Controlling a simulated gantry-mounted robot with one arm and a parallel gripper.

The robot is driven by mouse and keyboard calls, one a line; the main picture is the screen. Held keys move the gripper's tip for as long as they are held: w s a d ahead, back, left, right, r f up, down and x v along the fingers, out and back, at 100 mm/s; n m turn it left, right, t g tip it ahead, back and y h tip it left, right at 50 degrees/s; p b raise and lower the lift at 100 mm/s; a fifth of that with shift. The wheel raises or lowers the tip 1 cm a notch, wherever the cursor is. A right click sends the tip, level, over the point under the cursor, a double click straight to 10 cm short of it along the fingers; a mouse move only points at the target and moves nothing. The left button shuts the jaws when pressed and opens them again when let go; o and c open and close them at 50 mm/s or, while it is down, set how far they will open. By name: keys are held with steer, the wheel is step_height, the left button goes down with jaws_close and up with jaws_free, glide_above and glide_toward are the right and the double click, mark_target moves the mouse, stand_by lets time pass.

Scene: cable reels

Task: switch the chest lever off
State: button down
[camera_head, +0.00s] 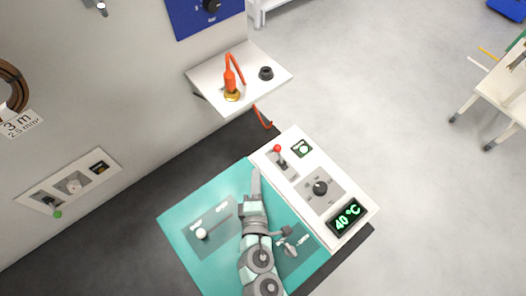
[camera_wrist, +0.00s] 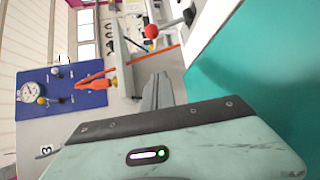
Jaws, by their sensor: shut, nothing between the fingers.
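A lever with a red ball knob (camera_head: 278,149) stands in a slot plate on a white control panel. The same red knob shows at the top of the wrist view (camera_wrist: 151,31), beyond my fingertips. Another lever with a white knob (camera_head: 201,234) sits on the teal surface (camera_head: 176,218), left of my arm. My gripper (camera_head: 255,176) is shut and empty, over the teal surface's far edge, left of the red-knobbed lever and apart from it. Its fingers also show in the wrist view (camera_wrist: 160,90). I cannot tell which lever is the chest lever.
A white shelf (camera_head: 270,82) with an orange tool (camera_head: 230,80) lies beyond. A wall panel at left has a green-knobbed lever (camera_head: 57,213).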

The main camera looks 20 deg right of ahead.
steer(key=shift+w+d, duration=0.1)
steer(key=shift+w, duration=0.05)
steer(key=p+x, duration=0.3)
steer(key=x, duration=0.7)
steer(key=shift+s+d+r+p, duration=0.25)
steer(key=shift+s+d+p, duration=0.45)
steer(key=shift+s+d, duration=0.3)
steer(key=shift+s+d+r, duration=0.1)
steer(key=shift+s+d, duration=0.15)
steer(key=shift+d, duration=0.1)
steer(key=shift+s, duration=0.1)
